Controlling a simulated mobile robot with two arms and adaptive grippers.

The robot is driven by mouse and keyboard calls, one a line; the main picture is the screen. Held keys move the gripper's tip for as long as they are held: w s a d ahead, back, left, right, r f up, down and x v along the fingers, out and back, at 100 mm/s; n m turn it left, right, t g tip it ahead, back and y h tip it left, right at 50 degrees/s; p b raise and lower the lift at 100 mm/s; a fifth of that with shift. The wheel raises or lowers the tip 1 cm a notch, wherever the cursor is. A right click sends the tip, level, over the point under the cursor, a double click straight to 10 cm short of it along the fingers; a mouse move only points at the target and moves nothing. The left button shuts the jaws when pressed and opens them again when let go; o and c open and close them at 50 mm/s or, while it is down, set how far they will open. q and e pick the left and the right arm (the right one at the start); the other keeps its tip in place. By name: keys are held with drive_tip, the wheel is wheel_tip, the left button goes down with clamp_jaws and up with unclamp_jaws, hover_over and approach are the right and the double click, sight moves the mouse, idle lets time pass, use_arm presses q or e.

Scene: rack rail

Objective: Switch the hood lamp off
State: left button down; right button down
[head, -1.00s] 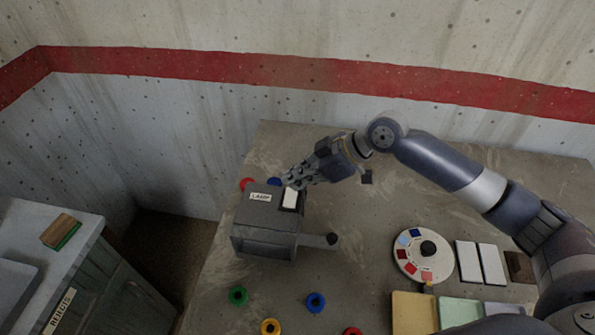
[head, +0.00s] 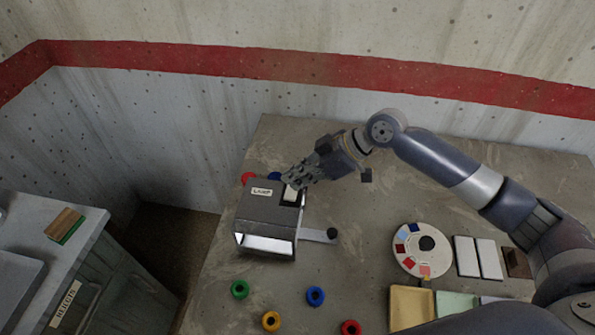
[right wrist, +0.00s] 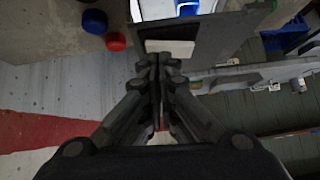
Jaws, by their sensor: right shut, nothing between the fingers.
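The hood lamp is a dark grey box (head: 262,206) labelled LAMP, left on the table in the head view. A bright white strip (head: 265,244) glows along its lower front, and the plate (head: 316,235) beside it looks light. A white rocker switch (head: 291,196) sits at the top right of the box; it also shows in the right wrist view (right wrist: 170,46). My right gripper (head: 290,182) is shut and empty, its fingertips at the switch's far edge and partly covering it. I cannot tell whether they touch. My left gripper is not in view.
A round colour palette (head: 420,250), white tiles (head: 478,257) and coloured trays (head: 411,305) stand at right. A grey REJECTS cabinet (head: 78,275) stands at left.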

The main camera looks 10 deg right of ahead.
drive_tip(key=shift+s+r, duration=0.1)
drive_tip(key=shift+s, duration=0.05)
drive_tip(key=v, duration=1.2)
drive_tip(key=shift+a, duration=0.1)
idle(0.4)
